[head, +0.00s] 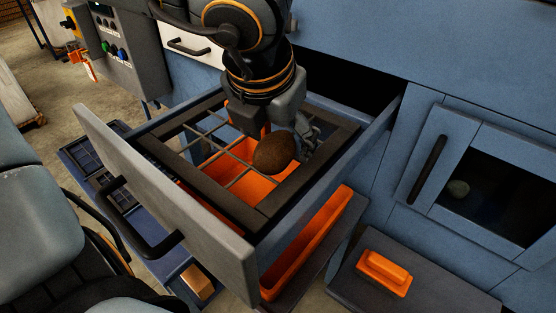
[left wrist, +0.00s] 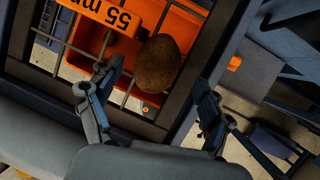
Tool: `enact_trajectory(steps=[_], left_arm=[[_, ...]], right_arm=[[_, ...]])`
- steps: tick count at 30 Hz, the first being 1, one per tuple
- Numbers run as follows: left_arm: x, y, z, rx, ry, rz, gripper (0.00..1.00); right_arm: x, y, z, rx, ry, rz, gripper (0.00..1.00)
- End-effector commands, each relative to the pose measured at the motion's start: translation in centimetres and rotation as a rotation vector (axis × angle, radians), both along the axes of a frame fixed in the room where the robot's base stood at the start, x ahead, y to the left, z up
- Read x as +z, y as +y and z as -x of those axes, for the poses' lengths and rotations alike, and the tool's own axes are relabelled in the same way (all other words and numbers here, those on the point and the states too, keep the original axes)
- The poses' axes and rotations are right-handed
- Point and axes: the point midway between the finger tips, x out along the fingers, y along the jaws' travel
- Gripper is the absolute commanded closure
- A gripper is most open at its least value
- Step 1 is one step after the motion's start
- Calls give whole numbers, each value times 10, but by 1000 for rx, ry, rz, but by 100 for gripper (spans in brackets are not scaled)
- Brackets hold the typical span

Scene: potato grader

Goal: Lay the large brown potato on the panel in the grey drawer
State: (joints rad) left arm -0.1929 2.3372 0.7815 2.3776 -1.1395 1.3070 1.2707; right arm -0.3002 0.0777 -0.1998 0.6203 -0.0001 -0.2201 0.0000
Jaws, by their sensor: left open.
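The large brown potato (head: 274,153) lies on the wire grid of the dark-framed panel (head: 228,212) in the open grey drawer (head: 165,205). It also shows in the left wrist view (left wrist: 157,62), beside an orange plate marked "55 m…". My left gripper (head: 288,128) is open just above the panel, at the potato's far side in the head view. In the left wrist view its fingers (left wrist: 156,92) are spread to either side of the potato, with no clear contact. The wrist hides part of the panel's far side. My right gripper is not in view.
An orange bin shows under the grid, and an orange trough (head: 305,245) lies below the drawer's right side. An orange block (head: 384,271) sits on a dark ledge at lower right. A windowed door (head: 490,185) stands at right, and a control box (head: 120,45) at upper left.

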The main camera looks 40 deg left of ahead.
Motion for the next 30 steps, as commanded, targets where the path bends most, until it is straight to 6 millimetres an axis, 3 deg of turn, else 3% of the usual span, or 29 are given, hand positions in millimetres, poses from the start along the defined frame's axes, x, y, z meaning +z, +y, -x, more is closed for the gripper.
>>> enact_trajectory(steps=[8, 21, 30], left_arm=[[11, -2, 3, 1, -4, 0, 20], [91, -15, 36, 2, -5, -1, 20], [110, -18, 44, 0, -1, 0, 20]], right_arm=[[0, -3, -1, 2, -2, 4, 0], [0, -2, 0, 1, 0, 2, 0], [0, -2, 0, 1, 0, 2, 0]])
